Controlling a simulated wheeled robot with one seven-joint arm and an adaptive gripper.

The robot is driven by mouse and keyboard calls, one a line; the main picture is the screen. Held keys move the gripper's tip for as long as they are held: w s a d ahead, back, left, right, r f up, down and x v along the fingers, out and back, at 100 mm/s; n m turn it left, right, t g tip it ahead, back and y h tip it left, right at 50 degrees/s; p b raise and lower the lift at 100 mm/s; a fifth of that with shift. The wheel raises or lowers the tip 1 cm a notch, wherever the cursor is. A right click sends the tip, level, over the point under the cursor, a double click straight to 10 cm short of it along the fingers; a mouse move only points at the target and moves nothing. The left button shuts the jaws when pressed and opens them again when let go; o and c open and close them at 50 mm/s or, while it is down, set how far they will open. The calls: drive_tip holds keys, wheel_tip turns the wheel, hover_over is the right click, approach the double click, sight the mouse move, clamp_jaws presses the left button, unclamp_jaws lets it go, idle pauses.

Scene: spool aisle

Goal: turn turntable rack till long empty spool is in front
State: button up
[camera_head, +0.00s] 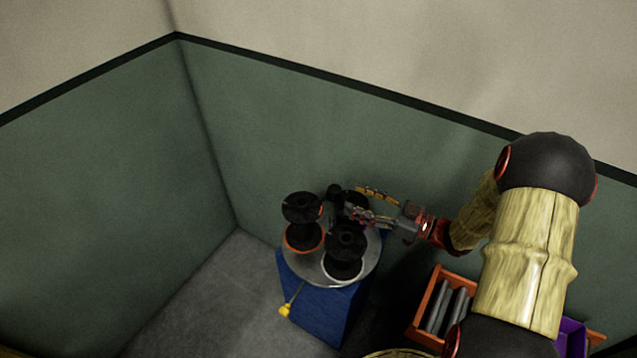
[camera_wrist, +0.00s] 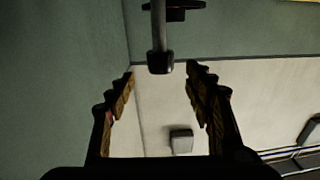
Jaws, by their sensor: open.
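A round grey turntable rack (camera_head: 310,263) sits on a blue stand. A dark spool (camera_head: 302,208) with an orange-red band at its base stands at the left. Another dark spool (camera_head: 346,240) with a white ring at its base stands at the front. Further dark spool parts at the back are partly hidden by my gripper; I cannot tell which spool is the long empty one. My gripper (camera_head: 362,204) reaches in from the right, over the back of the rack. In the wrist view my gripper (camera_wrist: 160,95) is open, with a grey post with a black end (camera_wrist: 160,62) showing between its fingers.
A thin rod with a yellow tip (camera_head: 285,310) sticks out at the rack's front left. An orange crate (camera_head: 419,311) with grey cylinders stands on the right, near a purple object (camera_head: 571,340). Green walls close in behind and left. The grey floor (camera_head: 215,295) at left is clear.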

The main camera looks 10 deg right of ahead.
sight(334, 189)
drive_tip(key=shift+b+x, duration=0.75)
drive_tip(key=shift+x, duration=3.1)
drive_tip(key=shift+c, duration=1.1)
drive_tip(key=c, duration=1.1)
clamp_jaws()
